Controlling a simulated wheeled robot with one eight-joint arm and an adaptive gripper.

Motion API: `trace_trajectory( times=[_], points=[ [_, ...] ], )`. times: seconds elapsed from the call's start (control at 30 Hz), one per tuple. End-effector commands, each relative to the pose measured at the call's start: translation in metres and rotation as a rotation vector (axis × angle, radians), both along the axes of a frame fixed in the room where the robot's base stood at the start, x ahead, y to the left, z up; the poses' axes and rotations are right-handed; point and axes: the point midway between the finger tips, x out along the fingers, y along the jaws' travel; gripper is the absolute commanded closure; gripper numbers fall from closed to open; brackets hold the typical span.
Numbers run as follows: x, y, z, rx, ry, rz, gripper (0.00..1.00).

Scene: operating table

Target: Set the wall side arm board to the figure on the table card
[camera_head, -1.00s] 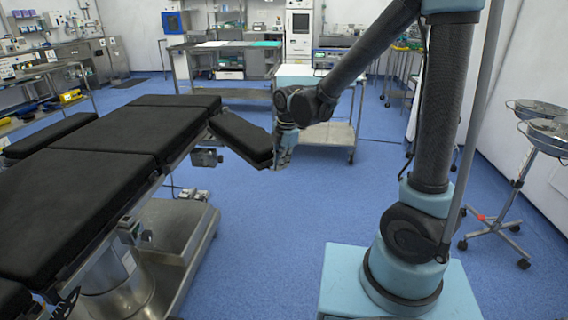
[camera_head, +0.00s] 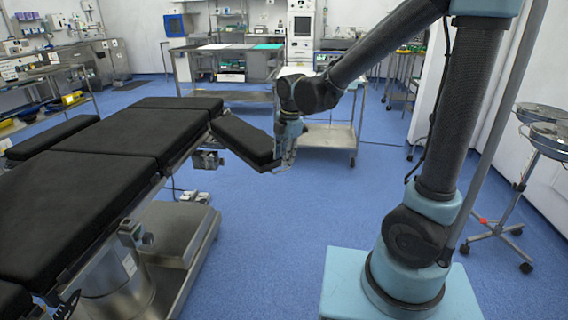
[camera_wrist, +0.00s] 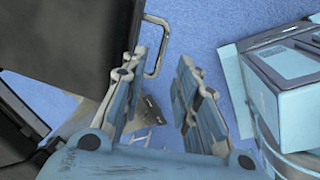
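The black padded arm board (camera_head: 243,138) on the right side of the operating table (camera_head: 105,144) angles out toward the lower right. Its dark pad (camera_wrist: 65,45) fills the upper left of the wrist view. A U-shaped metal handle (camera_wrist: 163,48) sticks out from the board's end. My gripper (camera_head: 288,152) is at this free end. In the wrist view its two fingers (camera_wrist: 161,60) are apart, with the handle's bar showing between their tips; I cannot tell whether they touch it. A second arm board (camera_head: 50,135) is on the table's left side. I cannot make out a card or figure.
A steel cart (camera_head: 329,137) stands behind my gripper. Wheeled stands with metal basins (camera_head: 543,127) are at the right near the wall. A metal bench (camera_head: 181,68) stands at the back. Blue floor (camera_head: 265,235) between the table and my base is clear.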

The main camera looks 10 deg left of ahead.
Motion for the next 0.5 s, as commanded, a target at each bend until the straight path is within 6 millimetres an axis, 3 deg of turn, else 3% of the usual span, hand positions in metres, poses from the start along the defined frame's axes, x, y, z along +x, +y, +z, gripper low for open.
trace_trajectory(
  times=[0.3,0.5],
  points=[
    [-0.005,-0.007,0.047,-0.001,0.001,0.000,0.72],
    [-0.007,-0.010,0.065,-0.001,0.001,0.000,0.72]
  ],
)
